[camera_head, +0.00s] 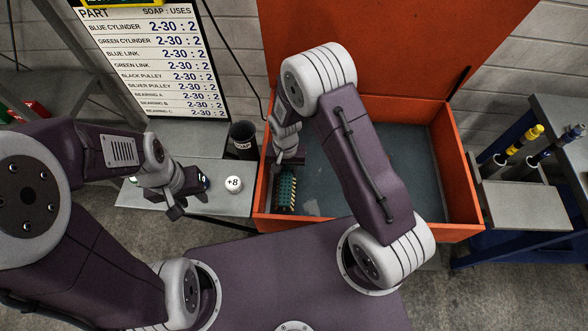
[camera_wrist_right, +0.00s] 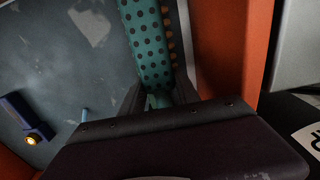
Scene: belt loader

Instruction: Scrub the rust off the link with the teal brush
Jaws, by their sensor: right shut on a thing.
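The teal brush (camera_head: 286,188) is at the left end of the orange bin. My right gripper (camera_head: 287,160) is shut on it. In the right wrist view the teal brush (camera_wrist_right: 148,40) shows black dots, with a brownish-orange edge along its right side. It lies close to the bin's side wall; I cannot tell whether it touches anything. My left gripper (camera_head: 178,208) hangs at the front edge of the grey side table; its jaw opening is not clear. I cannot make out the link for certain. A dark blue bar with a glowing yellow end (camera_wrist_right: 28,122) shows over the grey bin floor.
The orange bin (camera_head: 458,165) has a raised lid and a grey floor with pale patches. On the side table (camera_head: 220,202) stand a dark cup (camera_head: 243,138) and a white "+8" piece (camera_head: 233,184). A parts sign (camera_head: 155,65) stands behind. A stand with yellow and blue-handled tools (camera_head: 525,195) is right.

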